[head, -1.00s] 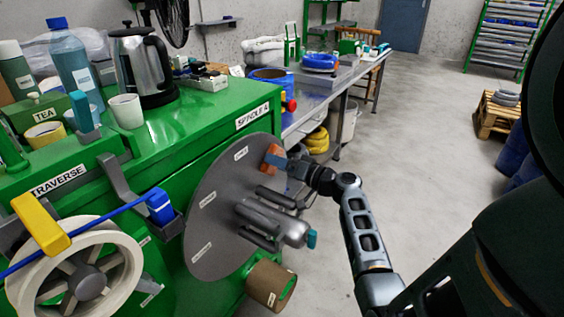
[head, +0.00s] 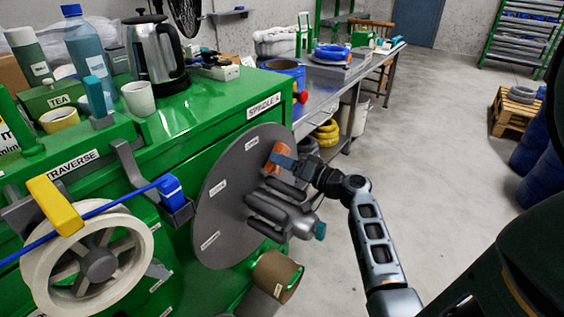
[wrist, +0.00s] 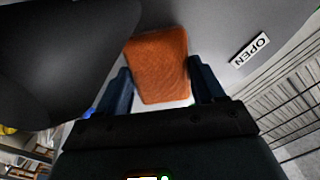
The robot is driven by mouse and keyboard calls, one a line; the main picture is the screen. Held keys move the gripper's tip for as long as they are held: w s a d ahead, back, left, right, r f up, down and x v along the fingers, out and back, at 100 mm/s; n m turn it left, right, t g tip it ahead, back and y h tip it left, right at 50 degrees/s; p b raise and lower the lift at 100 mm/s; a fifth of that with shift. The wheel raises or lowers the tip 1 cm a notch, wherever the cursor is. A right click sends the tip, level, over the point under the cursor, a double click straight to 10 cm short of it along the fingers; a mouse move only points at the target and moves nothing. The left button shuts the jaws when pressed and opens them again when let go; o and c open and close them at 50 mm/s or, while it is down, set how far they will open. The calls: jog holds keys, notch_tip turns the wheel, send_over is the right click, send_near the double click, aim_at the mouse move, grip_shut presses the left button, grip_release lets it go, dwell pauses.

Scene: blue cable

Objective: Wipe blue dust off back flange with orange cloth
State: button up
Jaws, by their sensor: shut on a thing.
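The back flange (head: 225,205) is a large grey disc with small white labels, upright on the front of the green machine. My gripper (head: 296,165) is at the disc's upper right side, shut on the orange cloth (head: 277,158). In the wrist view the cloth (wrist: 160,66) is a folded pad between the two dark fingers (wrist: 160,92), lying against or very close to the grey flange face (wrist: 225,28). An OPEN label (wrist: 249,50) is on the flange to its right. I cannot make out blue dust on the visible face.
A grey spindle with several bars (head: 280,215) sticks out of the disc just below my gripper. A brown cardboard core (head: 277,275) is under it. A white reel (head: 92,268) with blue cable is at left.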

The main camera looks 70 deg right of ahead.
jog(key=shift+b+v, duration=0.45)
jog(key=shift+v, duration=2)
jog(key=v, duration=0.3)
jog(key=b+x, duration=0.2)
jog(key=x, duration=0.5)
jog(key=shift+b+x, duration=0.5)
jog(key=shift+x, duration=0.55)
dwell(0.3)
